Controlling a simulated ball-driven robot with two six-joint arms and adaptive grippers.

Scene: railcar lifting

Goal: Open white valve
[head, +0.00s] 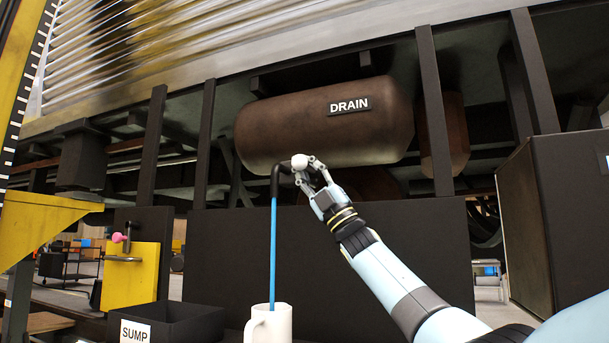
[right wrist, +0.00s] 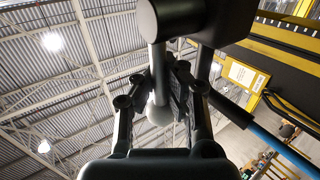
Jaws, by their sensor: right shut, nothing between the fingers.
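The white valve knob (head: 299,161) sits under the brown DRAIN tank (head: 300,125), at the top of a dark bent outlet pipe (head: 276,178). A straight blue stream (head: 273,250) runs from this pipe down to a white jug (head: 268,325). My right gripper (head: 305,170) is at the knob, its fingers close to it from the lower right. It is shut with nothing held. In the right wrist view the knob (right wrist: 159,113) hangs on a short stem and shows in line with the fingers; contact is unclear. My left gripper is out of view.
A black SUMP bin (head: 190,322) stands left of the jug. A yellow block (head: 130,275) with a pink-knobbed lever (head: 118,238) is further left. A dark panel (head: 400,250) lies behind my arm, and a dark cabinet (head: 555,215) stands at right.

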